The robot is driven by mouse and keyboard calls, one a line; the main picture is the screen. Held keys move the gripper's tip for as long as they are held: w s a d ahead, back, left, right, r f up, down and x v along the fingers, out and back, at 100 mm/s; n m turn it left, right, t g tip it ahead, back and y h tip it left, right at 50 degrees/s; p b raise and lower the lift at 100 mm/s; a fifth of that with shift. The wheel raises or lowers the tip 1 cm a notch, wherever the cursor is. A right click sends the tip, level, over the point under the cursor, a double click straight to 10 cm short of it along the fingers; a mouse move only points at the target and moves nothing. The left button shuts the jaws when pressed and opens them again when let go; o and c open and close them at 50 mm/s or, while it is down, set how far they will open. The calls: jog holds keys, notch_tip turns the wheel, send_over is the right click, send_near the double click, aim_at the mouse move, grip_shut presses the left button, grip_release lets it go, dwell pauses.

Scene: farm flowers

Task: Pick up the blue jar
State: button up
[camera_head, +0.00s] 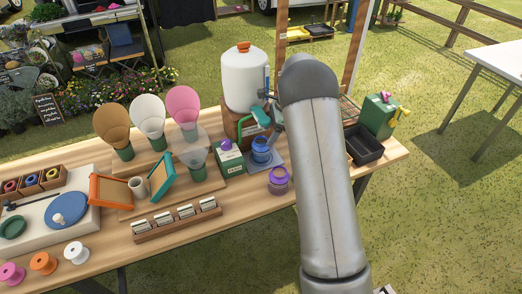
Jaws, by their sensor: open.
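The blue jar (261,151) stands upright on a small grey-blue square pad (279,164) near the middle of the wooden table. My arm comes up from the bottom right and bends over at the top. My gripper (267,122) is just above and behind the blue jar in the picture, partly hidden by my arm. It is open, and I see nothing held in it. Whether a finger touches the jar is too small to tell.
A purple jar (278,180) stands close in front of the blue one, and a green-and-white box (230,159) is to its left. A large white jug (245,80) stands behind. A black tray (364,146) and green can (379,115) are right of my arm.

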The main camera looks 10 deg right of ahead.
aim_at(265, 140)
jog(key=p+x, duration=0.1)
jog(key=x, duration=0.3)
jog(key=shift+s+a+p, duration=0.1)
jog(key=shift+s+p, duration=0.1)
jog(key=shift+p, duration=0.15)
jog(key=shift+a+f, duration=0.15)
jog(key=shift+f, duration=0.45)
jog(key=c, duration=1)
jog(key=shift+o, duration=0.2)
